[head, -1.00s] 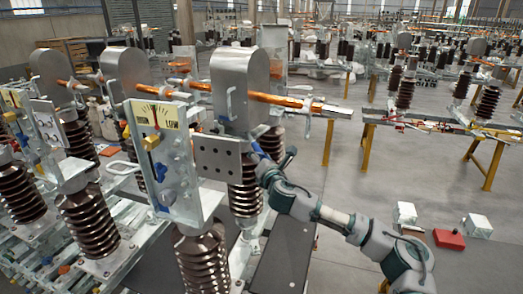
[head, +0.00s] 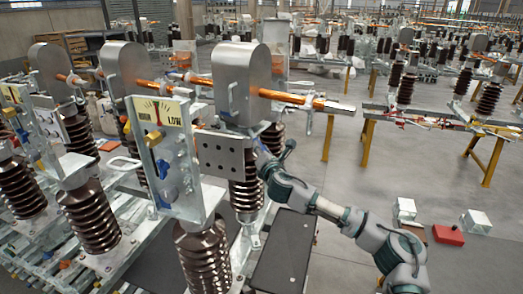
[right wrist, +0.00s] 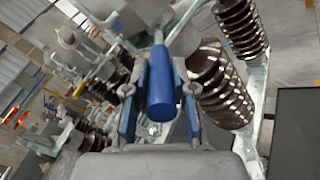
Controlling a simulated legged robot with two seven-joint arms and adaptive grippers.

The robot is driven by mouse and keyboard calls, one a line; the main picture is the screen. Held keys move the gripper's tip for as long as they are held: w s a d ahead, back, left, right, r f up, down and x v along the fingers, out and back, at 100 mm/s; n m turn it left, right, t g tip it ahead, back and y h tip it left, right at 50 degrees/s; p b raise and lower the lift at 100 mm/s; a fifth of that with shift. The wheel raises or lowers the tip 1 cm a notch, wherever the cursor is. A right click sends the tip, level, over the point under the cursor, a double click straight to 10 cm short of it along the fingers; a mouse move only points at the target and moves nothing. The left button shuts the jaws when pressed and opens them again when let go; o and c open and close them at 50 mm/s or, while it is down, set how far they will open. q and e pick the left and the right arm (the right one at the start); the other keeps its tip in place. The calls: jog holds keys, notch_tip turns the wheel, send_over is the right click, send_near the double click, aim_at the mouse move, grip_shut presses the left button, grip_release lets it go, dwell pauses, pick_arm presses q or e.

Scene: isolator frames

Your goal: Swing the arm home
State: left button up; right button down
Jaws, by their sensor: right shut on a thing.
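In the head view, a copper-coloured bar arm (head: 300,98) runs to the right out of the rounded grey housing (head: 241,80) on the nearest isolator. A grey plate with several holes (head: 222,157) sits below the housing. My right gripper (head: 262,155) is just right of this plate, beside a ribbed brown insulator (head: 245,192); its fingers are partly hidden. In the right wrist view, my right gripper (right wrist: 161,78) is shut on a blue cylindrical handle (right wrist: 161,95), with one finger on each side. A grey rod extends beyond the handle. My left gripper is not in view.
A gauge panel (head: 160,112) with a red needle stands left of the housing. Ribbed insulators (head: 88,215) crowd the left. A dark flat box (head: 285,250) lies below my right arm.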

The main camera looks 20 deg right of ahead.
jog(key=a+m+h, duration=0.2)
jog(key=a+h, duration=0.2)
jog(key=a, duration=0.2)
jog(key=shift+w+a+f+m+g+p, duration=0.3)
jog(key=shift+w+a+p, duration=0.05)
jog(key=shift+w+a, duration=0.05)
jog(key=c, duration=1.2)
grip_release()
jog(key=shift+o, duration=1.1)
jog(key=shift+w+d+f, duration=0.1)
jog(key=shift+w+d, duration=0.05)
jog(key=shift+w, duration=0.15)
jog(key=v, duration=1.1)
jog(key=shift+s, duration=0.4)
jog(key=shift+f, duration=0.1)
